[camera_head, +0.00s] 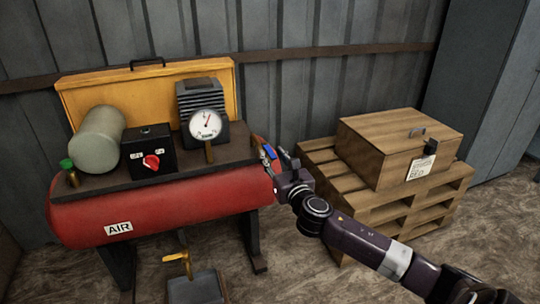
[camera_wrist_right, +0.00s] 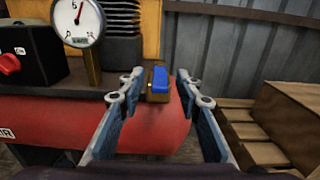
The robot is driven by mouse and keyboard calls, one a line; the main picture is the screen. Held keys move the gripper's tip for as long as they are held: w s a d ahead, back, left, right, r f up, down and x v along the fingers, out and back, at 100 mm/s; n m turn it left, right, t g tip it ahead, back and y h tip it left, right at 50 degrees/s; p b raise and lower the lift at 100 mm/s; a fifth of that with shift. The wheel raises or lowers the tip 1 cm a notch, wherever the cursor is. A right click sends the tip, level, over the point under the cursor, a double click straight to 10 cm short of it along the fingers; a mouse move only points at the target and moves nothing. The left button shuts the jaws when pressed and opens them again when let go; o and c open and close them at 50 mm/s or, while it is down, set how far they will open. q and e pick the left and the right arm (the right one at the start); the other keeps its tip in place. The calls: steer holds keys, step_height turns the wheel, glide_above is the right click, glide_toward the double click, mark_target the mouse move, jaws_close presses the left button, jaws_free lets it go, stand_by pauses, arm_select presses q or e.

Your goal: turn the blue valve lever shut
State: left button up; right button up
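The blue valve lever (camera_wrist_right: 160,79) sits on a brass-coloured body at the right end of the red air tank (camera_head: 160,211). In the head view the blue lever (camera_head: 270,153) is small and partly covered by my right gripper (camera_head: 276,160). In the right wrist view my right gripper (camera_wrist_right: 161,88) is open, with one finger on each side of the lever. The fingers look apart from it, and nothing is held. My left gripper is not in view.
A gauge (camera_head: 205,124), a black box with a red knob (camera_head: 151,162) and a grey cylinder (camera_head: 98,140) stand on the tank's top. A wooden crate (camera_head: 395,148) on a pallet (camera_head: 375,213) stands to the right. A grey box with a yellow handle (camera_head: 196,289) is below.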

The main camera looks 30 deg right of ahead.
mark_target(269, 150)
steer(key=shift+x, duration=1.15)
steer(key=shift+c, duration=0.4)
jaws_close()
